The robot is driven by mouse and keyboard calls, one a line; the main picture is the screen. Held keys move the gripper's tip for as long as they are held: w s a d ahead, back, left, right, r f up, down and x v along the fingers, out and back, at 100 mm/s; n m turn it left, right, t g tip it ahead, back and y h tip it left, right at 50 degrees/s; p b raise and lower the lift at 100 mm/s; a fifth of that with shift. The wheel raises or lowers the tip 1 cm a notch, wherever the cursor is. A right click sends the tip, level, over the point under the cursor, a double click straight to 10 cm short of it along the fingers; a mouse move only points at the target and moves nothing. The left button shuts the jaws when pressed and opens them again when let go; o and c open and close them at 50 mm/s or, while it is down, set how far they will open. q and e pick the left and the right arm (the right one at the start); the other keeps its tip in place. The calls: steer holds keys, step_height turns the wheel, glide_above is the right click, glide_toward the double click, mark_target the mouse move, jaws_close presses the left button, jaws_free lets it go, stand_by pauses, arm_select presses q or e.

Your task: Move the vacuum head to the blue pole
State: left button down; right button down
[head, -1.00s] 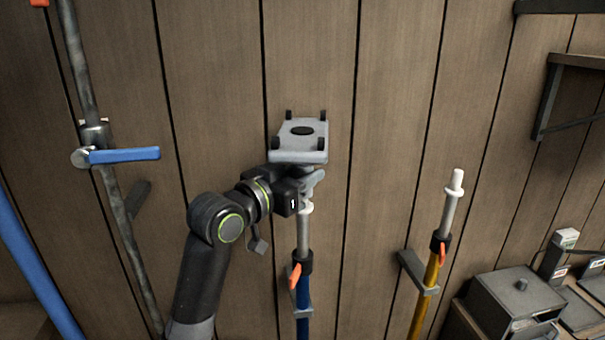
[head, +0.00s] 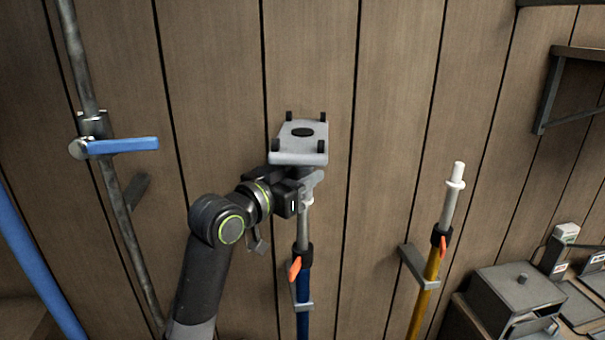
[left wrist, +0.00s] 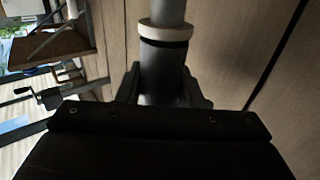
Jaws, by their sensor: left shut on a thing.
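The vacuum head (head: 300,143) is a grey plate with dark wheels at its corners and a dark oval in the middle. It sits at the top of the blue pole (head: 303,322), over the pole's silver upper end (head: 303,235). My left gripper (head: 305,187) is shut on the vacuum head's neck just under the plate. In the left wrist view the grey neck (left wrist: 163,75) is between the fingers, against a white collar (left wrist: 165,32). How far the pole tip goes into the neck is hidden. My right gripper is not in view.
A yellow pole (head: 425,300) with a bare white tip stands in a wall bracket (head: 417,268) to the right. A metal pipe with a blue valve handle (head: 122,146) runs down the left. Grey boxes (head: 515,298) stand at lower right. The plank wall is close behind.

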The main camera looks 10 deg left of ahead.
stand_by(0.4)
arm_select(q)
steer(key=shift+c, duration=2.1)
jaws_free()
steer(key=shift+f, duration=0.1)
steer(key=shift+s, duration=0.1)
steer(key=shift+s+a+p, duration=0.3)
steer(key=shift+s, duration=0.15)
steer(key=p+v, duration=0.3)
steer(key=v, duration=0.7)
steer(key=shift+p, duration=0.4)
steer(key=shift+f, duration=0.1)
